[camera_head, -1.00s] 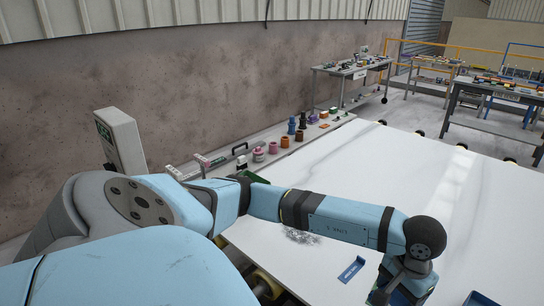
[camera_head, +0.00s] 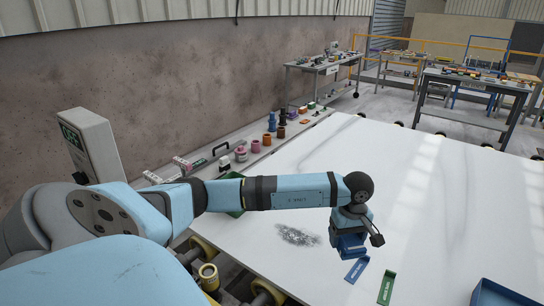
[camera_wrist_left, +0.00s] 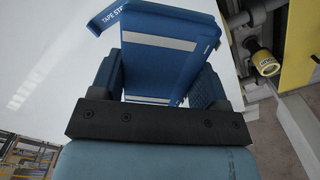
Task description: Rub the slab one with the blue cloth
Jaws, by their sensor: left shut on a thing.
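The white stone slab (camera_head: 440,180) lies flat and fills the middle and right of the head view. A dark grey smudge (camera_head: 297,236) marks its near left part. My left gripper (camera_head: 350,243) is shut on the blue cloth (camera_head: 351,252), to the right of the smudge. In the left wrist view, the cloth (camera_wrist_left: 172,42) looks like a flat blue pad with pale stripes, held between both fingers (camera_wrist_left: 165,85). I cannot tell whether it touches the slab. My right gripper is not in view.
A blue strip (camera_head: 356,270) and a green strip (camera_head: 387,288) lie on the slab near the gripper. A blue tray (camera_head: 500,294) is at the bottom right. A green tray (camera_head: 235,206) is behind my arm. Pots and tools line the wall-side ledge. The far slab is clear.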

